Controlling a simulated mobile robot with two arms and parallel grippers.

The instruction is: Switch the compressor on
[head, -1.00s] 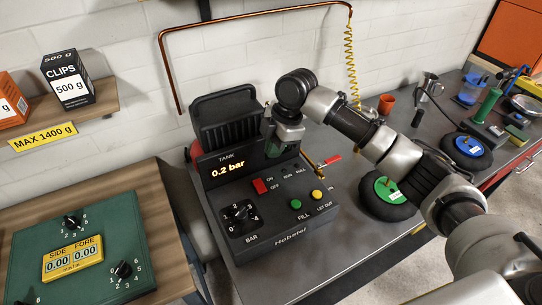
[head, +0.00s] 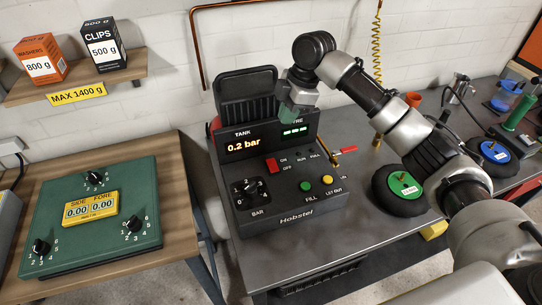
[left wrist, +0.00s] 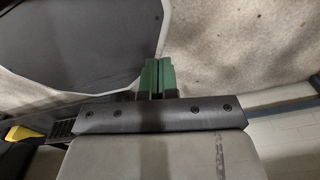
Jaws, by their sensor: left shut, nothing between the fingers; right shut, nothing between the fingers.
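The compressor (head: 290,220) is a dark console marked Hobstel on the grey bench. Its tank display (head: 243,147) reads 0.2 bar in orange; the other display (head: 295,132) glows green. A red rocker switch (head: 271,165) sits left of the ON and OFF labels; I cannot tell which way it is tipped. The RUN and FULL lamps look dark. My right gripper (head: 288,114) is shut and empty, above and behind the switch, near the top of the display panel. My left gripper (left wrist: 156,78) is shut and empty in the left wrist view; the head view does not show it.
On the console are a bar dial (head: 243,190), a green button (head: 306,186) and a yellow button (head: 328,180). A brass valve with a red handle (head: 344,149) stands at its right. Wheels (head: 400,190) lie farther right. A green scale (head: 100,245) is on the left table.

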